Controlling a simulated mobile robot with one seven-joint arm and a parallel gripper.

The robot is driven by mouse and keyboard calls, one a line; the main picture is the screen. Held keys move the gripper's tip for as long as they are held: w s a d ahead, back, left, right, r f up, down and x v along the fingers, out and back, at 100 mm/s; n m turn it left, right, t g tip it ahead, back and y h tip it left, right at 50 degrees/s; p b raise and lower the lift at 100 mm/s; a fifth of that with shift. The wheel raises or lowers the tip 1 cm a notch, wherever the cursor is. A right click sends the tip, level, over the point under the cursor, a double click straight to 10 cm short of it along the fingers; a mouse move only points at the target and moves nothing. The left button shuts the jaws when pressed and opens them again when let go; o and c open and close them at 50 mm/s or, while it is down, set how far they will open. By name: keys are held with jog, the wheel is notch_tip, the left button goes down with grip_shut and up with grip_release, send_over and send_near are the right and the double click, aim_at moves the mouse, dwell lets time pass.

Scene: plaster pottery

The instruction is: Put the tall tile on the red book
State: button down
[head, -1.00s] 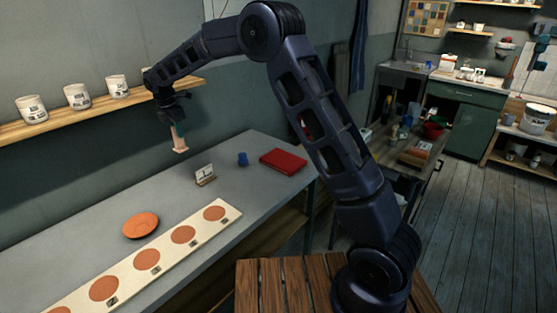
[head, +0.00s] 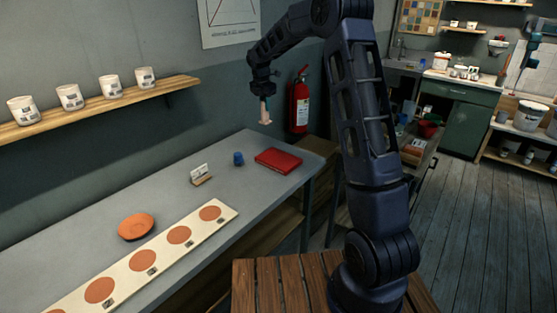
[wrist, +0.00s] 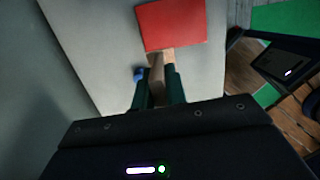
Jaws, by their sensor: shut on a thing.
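The tall tile (head: 265,113) is a narrow, pale pinkish-tan piece that hangs upright from my gripper (head: 263,96). My gripper is shut on its upper part and holds it well above the table. In the wrist view the tile (wrist: 157,78) shows between the two dark green fingers (wrist: 158,88). The red book (head: 278,160) lies flat near the right end of the grey table. In the wrist view the book (wrist: 172,25) is just beyond the tile's end, which looks close to its near edge. Depth between them is hard to judge there.
A small blue cup (head: 239,159) stands left of the book, with a white card on a stand (head: 200,175) farther left. An orange plate (head: 136,227) and a pale board with orange discs (head: 150,257) lie nearer. White pots line the wall shelf (head: 100,108). A fire extinguisher (head: 299,101) hangs behind.

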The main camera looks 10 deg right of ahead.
jog(key=d, duration=0.6)
jog(key=f, duration=1.9)
jog(key=shift+w+f, duration=0.35)
jog(key=shift+f, duration=0.05)
jog(key=c, duration=1.4)
grip_release()
jog(key=shift+f, duration=0.1)
jog(key=shift+c, duration=0.2)
